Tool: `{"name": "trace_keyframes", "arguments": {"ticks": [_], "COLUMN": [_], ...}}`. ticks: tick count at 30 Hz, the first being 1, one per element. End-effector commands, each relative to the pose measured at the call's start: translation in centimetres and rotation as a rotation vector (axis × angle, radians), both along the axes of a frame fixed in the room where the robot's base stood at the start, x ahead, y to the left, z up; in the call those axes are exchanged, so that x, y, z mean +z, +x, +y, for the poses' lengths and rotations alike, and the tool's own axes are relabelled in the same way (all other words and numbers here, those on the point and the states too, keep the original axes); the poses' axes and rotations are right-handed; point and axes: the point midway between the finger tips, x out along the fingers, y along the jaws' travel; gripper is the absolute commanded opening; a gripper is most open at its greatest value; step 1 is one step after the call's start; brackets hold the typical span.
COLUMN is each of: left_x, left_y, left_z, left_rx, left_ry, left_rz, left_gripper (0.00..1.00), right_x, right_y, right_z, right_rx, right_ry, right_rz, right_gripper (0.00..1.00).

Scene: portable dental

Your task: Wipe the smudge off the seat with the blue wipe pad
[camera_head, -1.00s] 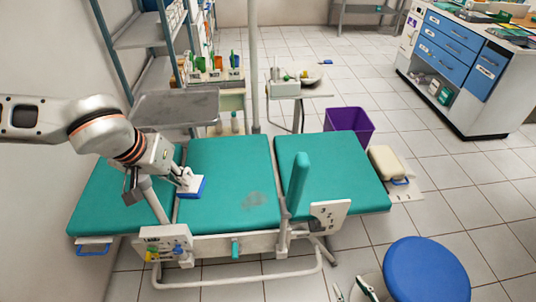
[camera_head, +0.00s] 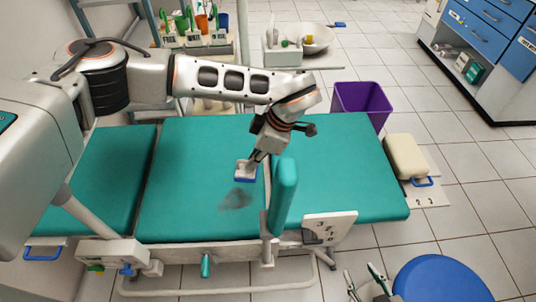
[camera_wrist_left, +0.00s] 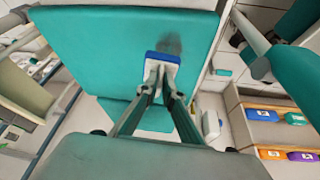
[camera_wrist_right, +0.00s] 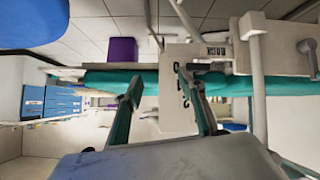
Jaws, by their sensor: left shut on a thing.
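My left gripper (camera_head: 251,163) is shut on the white-backed blue wipe pad (camera_head: 245,178). The pad is just behind the smudge in the head view, beside the upright teal armrest (camera_head: 284,190). In the left wrist view the blue pad (camera_wrist_left: 162,57) borders the smudge; I cannot tell if it touches the seat. My right gripper (camera_head: 364,281) is open and empty at the bottom, low by the blue stool.
A white number plate (camera_head: 330,228) stands at the seat's front edge. The blue stool (camera_head: 440,280) is at bottom right. A purple bin (camera_head: 361,100) and beige cushion (camera_head: 406,157) are on the right. A shelf and basin tray (camera_head: 300,45) stand behind.

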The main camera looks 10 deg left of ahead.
Motion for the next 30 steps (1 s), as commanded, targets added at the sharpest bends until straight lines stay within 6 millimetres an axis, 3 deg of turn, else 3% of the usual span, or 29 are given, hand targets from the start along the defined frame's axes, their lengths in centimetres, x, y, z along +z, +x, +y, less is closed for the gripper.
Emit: {"name": "trace_keyframes", "arguments": {"ticks": [3, 12, 18, 30], "left_x": [-0.9, -3.8, -5.4, -5.6], "left_y": [-0.4, -0.6, -0.5, -0.4], "left_z": [-0.9, -1.0, -0.9, -0.9], "left_rx": [0.051, 0.059, 0.058, 0.058], "left_ry": [-0.002, -0.002, -0.002, -0.001], "left_rz": [0.003, 0.008, 0.005, -0.002], "left_gripper": [0.00, 0.00, 0.00, 0.00], "right_x": [-0.4, -1.2, -0.5, -0.1], "right_y": [-0.2, -0.4, 0.6, 0.8], "right_z": [0.0, 0.6, 1.1, 1.2], "right_rx": [0.000, 0.003, 0.007, 0.019], "right_ry": [0.001, 0.012, 0.024, 0.020], "right_rz": [0.004, 0.009, -0.015, -0.023], "right_gripper": [0.40, 0.40, 0.40, 0.40]}}
